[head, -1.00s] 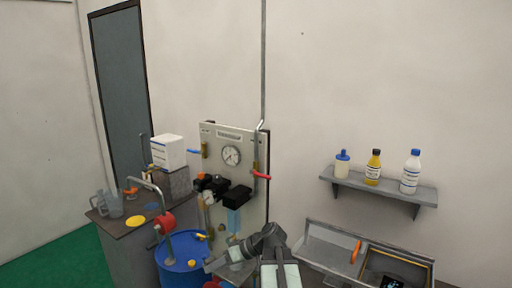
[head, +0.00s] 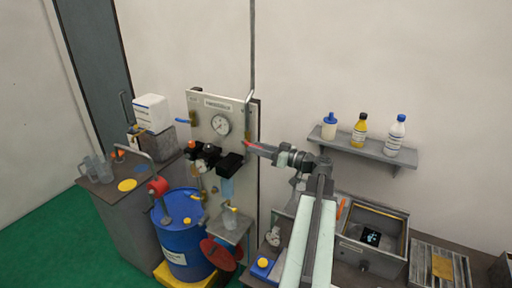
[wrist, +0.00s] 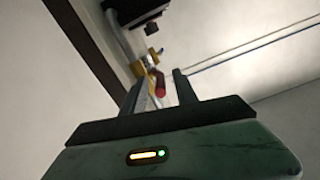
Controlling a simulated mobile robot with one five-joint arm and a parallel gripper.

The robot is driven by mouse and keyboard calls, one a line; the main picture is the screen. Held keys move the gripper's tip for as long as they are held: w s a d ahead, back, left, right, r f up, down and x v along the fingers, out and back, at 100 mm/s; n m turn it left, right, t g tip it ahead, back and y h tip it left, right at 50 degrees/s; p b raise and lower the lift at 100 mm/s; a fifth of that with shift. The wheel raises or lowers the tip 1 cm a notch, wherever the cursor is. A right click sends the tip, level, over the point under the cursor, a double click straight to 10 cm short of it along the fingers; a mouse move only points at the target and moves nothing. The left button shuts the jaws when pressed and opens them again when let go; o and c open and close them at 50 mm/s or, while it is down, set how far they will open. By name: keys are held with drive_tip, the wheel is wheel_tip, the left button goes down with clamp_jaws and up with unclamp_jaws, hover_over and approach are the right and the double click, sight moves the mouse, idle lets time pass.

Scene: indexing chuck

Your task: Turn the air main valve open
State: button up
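A valve with a red lever (head: 254,145) sits on the grey pipe at the right edge of the white panel (head: 207,108). No label names it legibly. My gripper (head: 258,149) is at this lever, reaching in from the right. In the wrist view the red lever (wrist: 160,86) shows end-on between the two fingers (wrist: 160,92), nearer the left one. The fingers stand apart, with a clear gap on the right side. Brass-yellow valve parts (wrist: 138,68) show behind the lever. Whether a finger touches the lever cannot be told.
The panel also carries a gauge (head: 220,125), a blue lever (head: 183,121) and black units (head: 229,164). A blue drum (head: 181,240) stands below left. A shelf with bottles (head: 362,149) is on the wall at right. An open box (head: 366,232) lies on the bench.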

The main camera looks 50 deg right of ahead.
drive_tip(key=shift+w+a, duration=0.2)
drive_tip(key=shift+w, duration=0.45)
clamp_jaws()
idle(0.9)
